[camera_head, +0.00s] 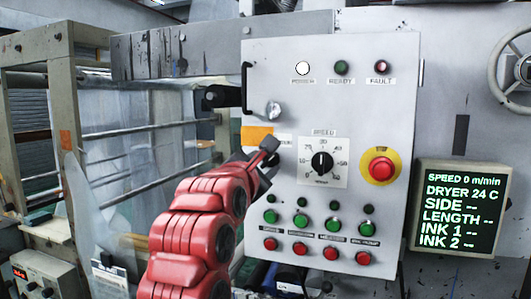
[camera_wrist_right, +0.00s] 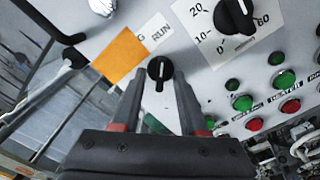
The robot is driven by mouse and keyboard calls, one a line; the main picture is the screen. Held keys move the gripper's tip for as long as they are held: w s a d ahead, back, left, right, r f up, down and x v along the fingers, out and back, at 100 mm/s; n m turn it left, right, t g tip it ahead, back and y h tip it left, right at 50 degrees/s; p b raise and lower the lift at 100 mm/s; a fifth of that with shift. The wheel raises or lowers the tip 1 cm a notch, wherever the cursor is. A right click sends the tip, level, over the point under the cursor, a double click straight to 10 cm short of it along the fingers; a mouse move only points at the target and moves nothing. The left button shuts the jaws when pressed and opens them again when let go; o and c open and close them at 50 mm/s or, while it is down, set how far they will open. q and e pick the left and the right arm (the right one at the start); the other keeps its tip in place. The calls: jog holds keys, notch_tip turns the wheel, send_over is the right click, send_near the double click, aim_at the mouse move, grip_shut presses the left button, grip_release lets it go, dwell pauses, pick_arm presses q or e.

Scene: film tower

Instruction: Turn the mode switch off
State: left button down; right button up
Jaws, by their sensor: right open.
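The mode switch (camera_wrist_right: 160,70) is a small black rotary knob with a pale mark on the grey panel, below a label reading RUN (camera_wrist_right: 161,33) in the right wrist view. Its grip bar runs roughly up and down in that picture. In the head view my right gripper covers it. My right gripper (camera_wrist_right: 157,88) is open, with one finger on each side of the knob in the picture. I cannot tell whether they touch it. It also shows in the head view (camera_head: 269,160), in front of the panel's left part. My left gripper is out of view.
The control panel (camera_head: 350,50) carries a speed dial (camera_head: 322,163) right of my gripper, green and red buttons below, and a red emergency button (camera_head: 381,168). An orange label (camera_head: 257,137) and black handle (camera_head: 246,86) are at its left. A display (camera_head: 459,210) stands right.

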jog(key=shift+w, duration=0.15)
grip_shut()
jog(key=shift+f, duration=0.1)
